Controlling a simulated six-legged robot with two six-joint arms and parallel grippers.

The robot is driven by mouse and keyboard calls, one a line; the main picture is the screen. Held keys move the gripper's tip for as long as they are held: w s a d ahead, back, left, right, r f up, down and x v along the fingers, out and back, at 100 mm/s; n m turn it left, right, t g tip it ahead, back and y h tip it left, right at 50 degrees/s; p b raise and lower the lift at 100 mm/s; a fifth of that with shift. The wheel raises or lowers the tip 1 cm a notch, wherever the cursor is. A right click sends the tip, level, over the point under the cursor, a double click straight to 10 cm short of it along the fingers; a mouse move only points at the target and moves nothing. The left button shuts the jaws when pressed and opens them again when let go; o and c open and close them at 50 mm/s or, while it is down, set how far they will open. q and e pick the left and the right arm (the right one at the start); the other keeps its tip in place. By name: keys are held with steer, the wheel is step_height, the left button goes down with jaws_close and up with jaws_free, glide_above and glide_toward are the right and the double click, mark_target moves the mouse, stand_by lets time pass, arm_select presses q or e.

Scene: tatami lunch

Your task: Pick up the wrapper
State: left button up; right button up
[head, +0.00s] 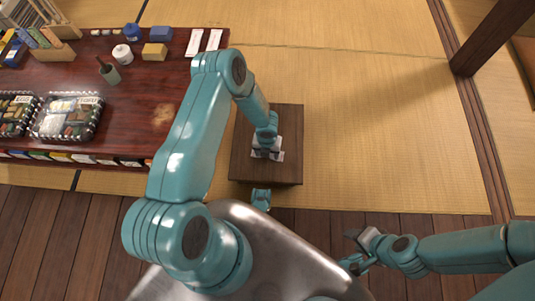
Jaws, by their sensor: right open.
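A small pale, whitish piece, which looks like the wrapper (278,156), lies on the small dark wooden stand (291,120) in the middle of the head view. My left gripper (267,154) points down right over it and hides most of it. I cannot tell whether its jaws are apart or closed on the piece. My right gripper (347,250) is open and empty at the lower right, over the dark plank floor and well away from the stand.
A long reddish-brown table (150,85) at the left holds black trays of packed food (68,117), a grey-green cup (109,73), a white jar (122,54) and small boxes. A dark post (490,40) stands at the right. The tatami (370,120) between is clear.

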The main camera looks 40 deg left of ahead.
arm_select(q)
steer(key=shift+c, duration=0.3)
steer(key=c, duration=1.1)
steer(key=shift+o, duration=0.2)
